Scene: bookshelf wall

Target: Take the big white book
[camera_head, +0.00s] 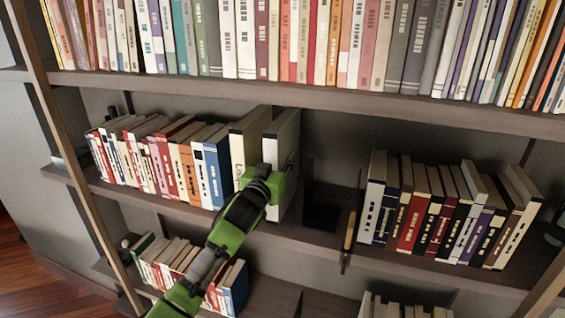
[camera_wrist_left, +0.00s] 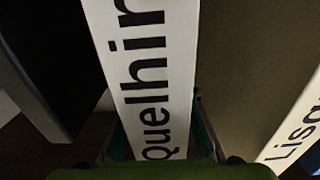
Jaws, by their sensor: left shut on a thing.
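The big white book (camera_head: 284,148) stands upright on the middle shelf at the right end of the left row of books. My left gripper (camera_head: 270,184) is at its spine and hides much of the spine in the head view. In the left wrist view the white spine with black letters (camera_wrist_left: 148,70) sits between the fingers of my left gripper (camera_wrist_left: 160,140), which is shut on it. My right gripper is not in view.
Another large pale book (camera_head: 248,138) stands just left of it, with a blue book (camera_head: 217,168) beyond. Another row of books (camera_head: 440,205) stands further right. The upper shelf (camera_head: 300,97) runs close above.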

